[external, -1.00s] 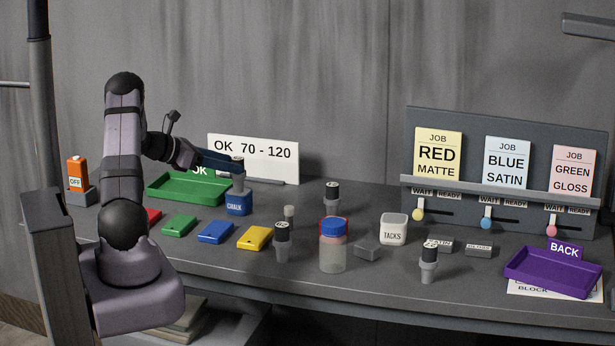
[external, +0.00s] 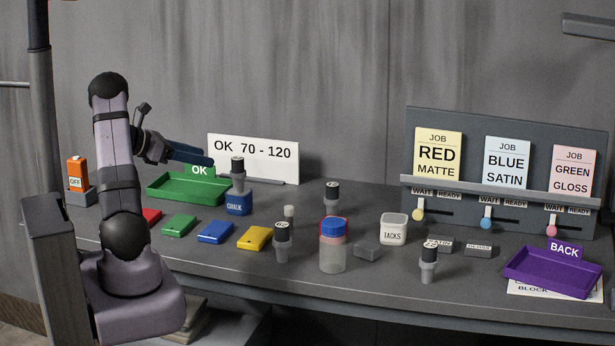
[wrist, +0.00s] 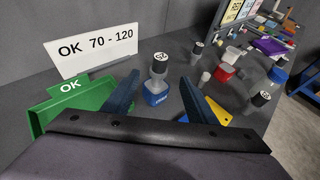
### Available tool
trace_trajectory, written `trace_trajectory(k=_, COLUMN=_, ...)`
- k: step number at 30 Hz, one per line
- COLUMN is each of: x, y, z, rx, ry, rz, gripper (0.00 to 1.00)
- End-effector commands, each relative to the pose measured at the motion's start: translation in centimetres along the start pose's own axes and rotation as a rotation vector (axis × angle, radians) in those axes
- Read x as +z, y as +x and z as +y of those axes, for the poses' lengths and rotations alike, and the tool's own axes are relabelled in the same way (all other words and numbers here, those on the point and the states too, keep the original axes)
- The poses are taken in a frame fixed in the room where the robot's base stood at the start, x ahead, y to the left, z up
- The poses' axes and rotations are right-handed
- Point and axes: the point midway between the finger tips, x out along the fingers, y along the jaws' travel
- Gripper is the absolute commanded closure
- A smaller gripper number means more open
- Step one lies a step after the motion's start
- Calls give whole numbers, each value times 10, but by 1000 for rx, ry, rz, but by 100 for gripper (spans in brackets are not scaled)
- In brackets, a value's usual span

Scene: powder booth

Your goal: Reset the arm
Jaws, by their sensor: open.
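My gripper (external: 204,158) is raised above the green OK tray (external: 165,187) at the back left of the bench. In the wrist view its two dark blue fingers (wrist: 157,98) are spread apart with nothing between them that they touch. A grey, black-topped gauge (external: 237,177) stands upright on the blue CHALK block (external: 238,204), just right of my fingertips. In the wrist view the gauge (wrist: 158,67) and block show beyond and between the fingers, apart from them.
Green, blue and yellow pieces (external: 215,232) lie along the front left. A blue-lidded jar (external: 333,250), a TACKS box (external: 394,229) and more gauges (external: 429,265) stand mid-bench. A purple BACK tray (external: 550,272) is at right. The OK 70-120 sign (external: 255,155) stands behind.

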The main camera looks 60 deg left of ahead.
Motion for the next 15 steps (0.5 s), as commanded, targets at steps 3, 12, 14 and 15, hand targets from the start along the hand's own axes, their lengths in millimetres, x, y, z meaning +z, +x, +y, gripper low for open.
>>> trace_trajectory(k=3, x=0, y=1, z=-1, rx=-3, ry=4, rz=2, gripper=48)
trace_trajectory(k=12, x=6, y=42, z=-72, rx=-160, ry=227, rz=123, gripper=48)
trace_trajectory(k=14, x=6, y=54, z=-104, rx=-231, ry=335, rz=169, gripper=48)
trace_trajectory(k=15, x=4, y=62, z=-128, rx=-288, ry=421, rz=202, gripper=48)
